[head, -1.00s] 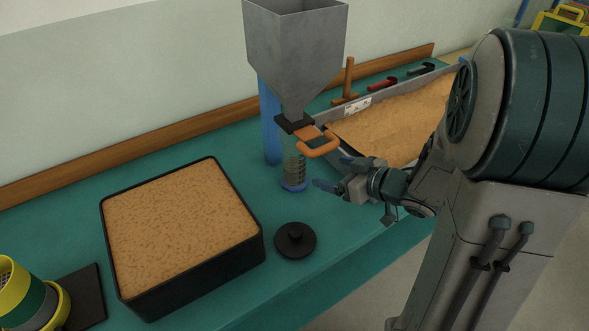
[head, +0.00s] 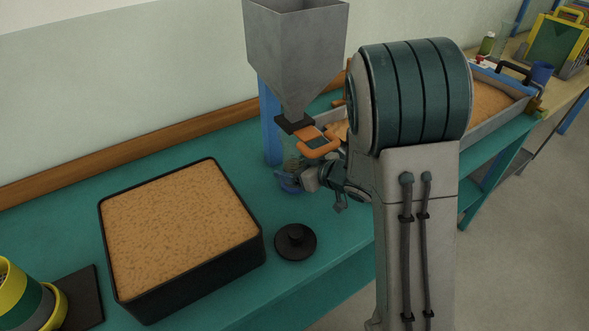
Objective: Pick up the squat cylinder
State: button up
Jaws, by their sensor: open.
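The squat cylinder (head: 290,157) is a clear, marked vessel that stands upright on the teal bench under the hopper's outlet. Its upper part shows dimly, and its blue foot is mostly hidden by my gripper. My gripper (head: 288,181) is open, with its blue fingers low at the cylinder, close to the foot. I cannot tell whether the fingers are around it or just in front of it, or whether they touch.
A grey hopper (head: 295,50) with an orange-handled gate (head: 318,143) hangs just above, beside a blue post (head: 269,125). A black tray of sand (head: 190,285) stands left. A black knobbed lid (head: 295,242) lies in front. The sand flume (head: 515,103) is at right.

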jog(key=shift+w+a+f, duration=0.15)
jog(key=shift+w+a, duration=0.1)
jog(key=shift+w, duration=0.05)
jog(key=c, duration=1.2)
